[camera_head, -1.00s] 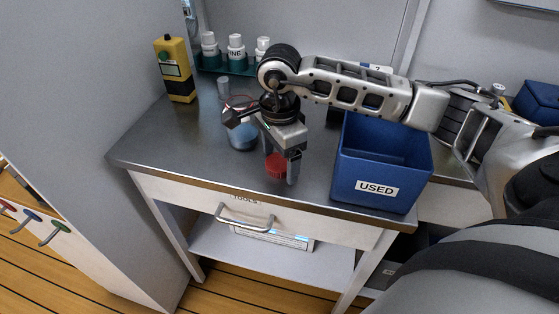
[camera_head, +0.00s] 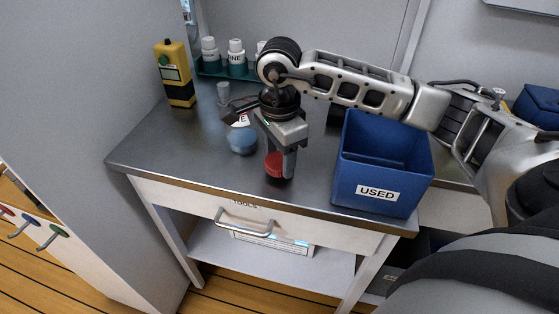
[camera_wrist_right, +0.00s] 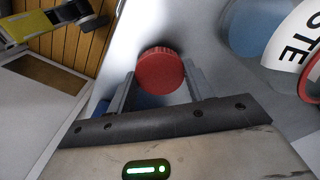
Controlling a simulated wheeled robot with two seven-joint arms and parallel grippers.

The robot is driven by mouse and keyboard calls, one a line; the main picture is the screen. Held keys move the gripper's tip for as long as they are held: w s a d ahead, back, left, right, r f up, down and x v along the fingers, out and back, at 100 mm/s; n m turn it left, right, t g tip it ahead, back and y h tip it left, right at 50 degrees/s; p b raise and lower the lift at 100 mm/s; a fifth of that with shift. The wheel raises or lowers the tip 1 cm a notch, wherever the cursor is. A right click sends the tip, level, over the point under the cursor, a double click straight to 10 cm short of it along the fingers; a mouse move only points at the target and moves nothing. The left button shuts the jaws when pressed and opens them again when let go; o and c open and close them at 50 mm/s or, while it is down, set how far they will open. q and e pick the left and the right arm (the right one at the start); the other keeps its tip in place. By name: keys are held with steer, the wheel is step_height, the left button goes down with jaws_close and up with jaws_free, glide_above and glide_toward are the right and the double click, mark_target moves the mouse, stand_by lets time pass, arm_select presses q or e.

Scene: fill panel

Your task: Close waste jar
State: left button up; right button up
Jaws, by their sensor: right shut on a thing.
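My right gripper (camera_head: 280,166) points down at the bench and is shut on a red round lid (camera_head: 274,165). In the right wrist view the lid (camera_wrist_right: 160,71) sits between the two fingers. Whether it still touches the bench is hard to tell. The waste jar stands just behind and left of the gripper, with a blue lower part (camera_head: 242,140) and a white label. Its upper part is mostly hidden by the gripper. In the right wrist view its label (camera_wrist_right: 296,45) shows "TE", with a red rim at the right edge. My left gripper is not in view.
A blue bin marked USED (camera_head: 376,193) stands close to the right of the gripper. A yellow device (camera_head: 175,75) and a green rack of white-capped bottles (camera_head: 228,68) stand at the back left. The bench's front left (camera_head: 165,150) is clear.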

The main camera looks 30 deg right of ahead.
arm_select(q)
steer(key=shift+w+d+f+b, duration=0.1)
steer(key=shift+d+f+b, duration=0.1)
steer(key=shift+b, duration=0.5)
arm_select(e)
steer(key=w+a+r, duration=0.2)
steer(key=a+r, duration=0.9)
steer(key=a, duration=0.2)
steer(key=shift+w+a+r, duration=0.2)
steer(key=shift+w+a, duration=0.15)
steer(key=shift+f, duration=0.1)
